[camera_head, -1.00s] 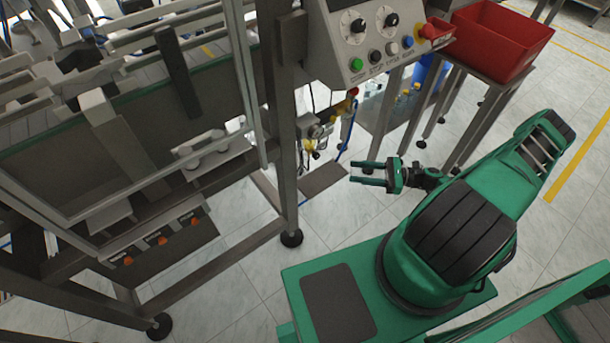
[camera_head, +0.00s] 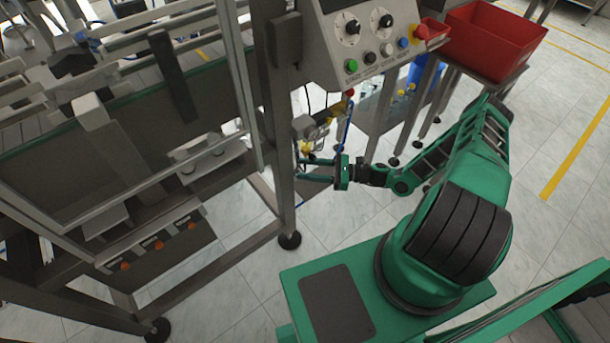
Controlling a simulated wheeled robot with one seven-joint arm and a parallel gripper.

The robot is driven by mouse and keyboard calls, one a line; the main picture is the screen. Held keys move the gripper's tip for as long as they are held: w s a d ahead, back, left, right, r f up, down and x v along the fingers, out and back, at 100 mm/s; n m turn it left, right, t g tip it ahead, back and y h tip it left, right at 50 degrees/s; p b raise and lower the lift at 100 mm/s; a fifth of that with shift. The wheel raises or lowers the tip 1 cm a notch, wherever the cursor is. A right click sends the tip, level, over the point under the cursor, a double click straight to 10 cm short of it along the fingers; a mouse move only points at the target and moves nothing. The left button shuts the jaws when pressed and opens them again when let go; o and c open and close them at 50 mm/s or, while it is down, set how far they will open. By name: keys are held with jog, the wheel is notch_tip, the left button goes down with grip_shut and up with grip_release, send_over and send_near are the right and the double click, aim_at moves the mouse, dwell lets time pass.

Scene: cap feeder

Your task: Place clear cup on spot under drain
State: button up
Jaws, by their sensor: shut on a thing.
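My gripper (camera_head: 303,169) points left at the machine's right front post, just below a cluster of small pipes and valves (camera_head: 318,135) with yellow and red parts. The drain seems to belong to this cluster, but its outlet cannot be made out. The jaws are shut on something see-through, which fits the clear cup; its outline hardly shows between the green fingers. A dark flat plate (camera_head: 312,187), possibly the spot under the drain, shows partly below the fingers. Whether the cup touches it cannot be told.
The machine's post (camera_head: 284,150) stands close left of the fingertips. A control panel (camera_head: 370,50) with knobs and buttons hangs above. A red bin (camera_head: 492,45) sits on a stand at the upper right. Open tiled floor (camera_head: 340,218) lies in front.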

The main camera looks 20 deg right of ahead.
jog(key=shift+w+a+f, duration=0.1)
jog(key=shift+a+f, duration=0.05)
jog(key=shift+f, duration=0.75)
jog(key=shift+a+f, duration=0.1)
jog(key=shift+f, duration=0.75)
jog(key=shift+f, duration=0.6)
jog(key=o, duration=1)
jog(key=shift+o, duration=0.2)
jog(key=shift+r, duration=0.6)
jog(key=v, duration=1.2)
